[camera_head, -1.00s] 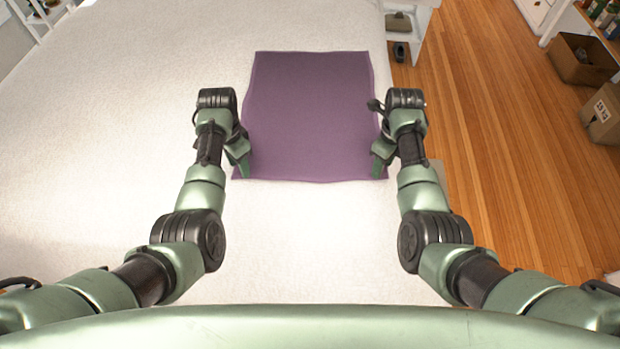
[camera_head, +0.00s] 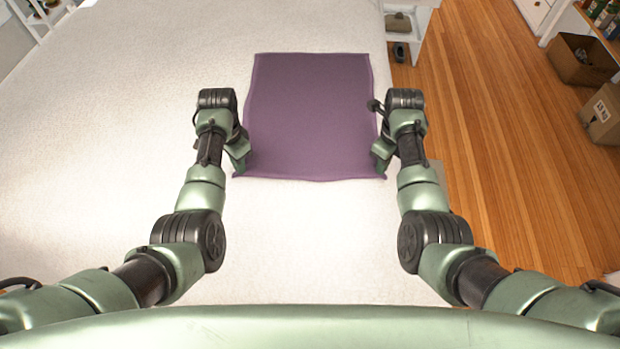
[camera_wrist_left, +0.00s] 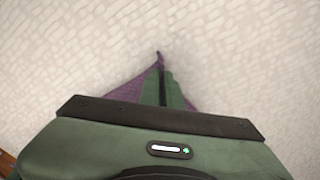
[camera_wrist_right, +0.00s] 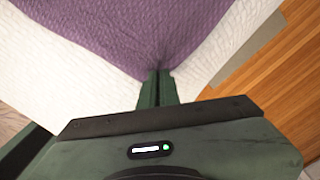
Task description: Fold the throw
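The purple throw (camera_head: 310,115) lies spread out nearly flat on a white textured surface (camera_head: 120,130), with its near corners at my two grippers. My left gripper (camera_head: 240,164) is at the near left corner. In the left wrist view its green fingers (camera_wrist_left: 163,80) are together, with a peak of the throw (camera_wrist_left: 158,60) pinched at their tips. My right gripper (camera_head: 380,164) is at the near right corner. In the right wrist view its fingers (camera_wrist_right: 158,82) are together on the throw's corner (camera_wrist_right: 155,50). The fingers partly hide both corners.
The white surface is clear to the left of the throw and in front of it. Its right edge drops to a wooden floor (camera_head: 490,140). A white shelf unit (camera_head: 410,20) stands at the back right, with boxes (camera_head: 605,112) further right.

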